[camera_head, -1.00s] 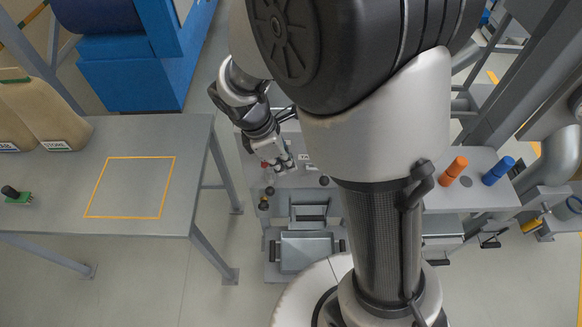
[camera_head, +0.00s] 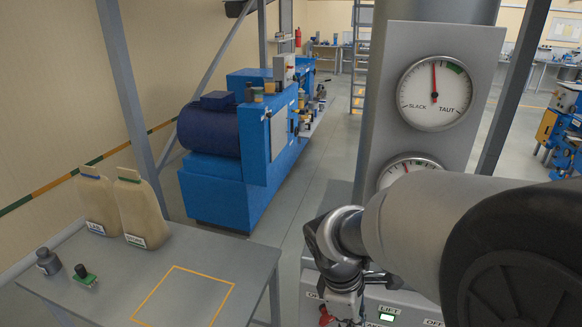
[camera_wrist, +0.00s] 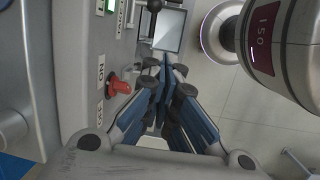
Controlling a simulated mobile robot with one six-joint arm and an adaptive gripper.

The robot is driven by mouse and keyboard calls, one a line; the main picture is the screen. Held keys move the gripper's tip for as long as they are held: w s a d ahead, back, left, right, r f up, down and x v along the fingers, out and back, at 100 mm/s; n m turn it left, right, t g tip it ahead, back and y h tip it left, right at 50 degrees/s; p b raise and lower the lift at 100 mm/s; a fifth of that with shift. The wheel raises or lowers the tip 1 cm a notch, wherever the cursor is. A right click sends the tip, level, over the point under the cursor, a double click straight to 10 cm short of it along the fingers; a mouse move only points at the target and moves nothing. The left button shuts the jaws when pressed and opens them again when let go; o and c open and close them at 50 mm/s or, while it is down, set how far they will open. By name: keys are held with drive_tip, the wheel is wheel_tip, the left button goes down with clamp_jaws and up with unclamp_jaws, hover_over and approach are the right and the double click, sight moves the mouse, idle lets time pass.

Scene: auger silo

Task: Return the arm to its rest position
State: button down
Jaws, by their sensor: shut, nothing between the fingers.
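My arm reaches in from the lower right of the head view, bent over a grey control panel (camera_head: 405,300). The wrist end is near the bottom edge, where the fingers are mostly cut off. In the wrist view my gripper (camera_wrist: 168,88) is shut and empty, its blue-and-black fingers drawn together. A red switch knob (camera_wrist: 118,86) on the panel is just left of the fingers, and they appear apart from it. Red also shows beside the wrist in the head view (camera_head: 326,315).
A grey table (camera_head: 110,270) with paper bags (camera_head: 140,210) and an orange-outlined square stands left. A blue machine (camera_head: 225,175) is behind it. A column carries a SLACK/TAUT gauge (camera_head: 434,94) and a second, partly hidden dial (camera_head: 400,168). Open floor lies between machine and column.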

drive_tip(key=s+d+r+m+t+y, duration=0.1)
drive_tip(key=s+r+m+t, duration=0.3)
drive_tip(key=s+r+m, duration=0.7)
drive_tip(key=s+m+y, duration=0.1)
drive_tip(key=s+m, duration=0.1)
drive_tip(key=s, duration=0.1)
drive_tip(key=shift+r+m+y, duration=0.3)
drive_tip(key=shift+y, duration=0.1)
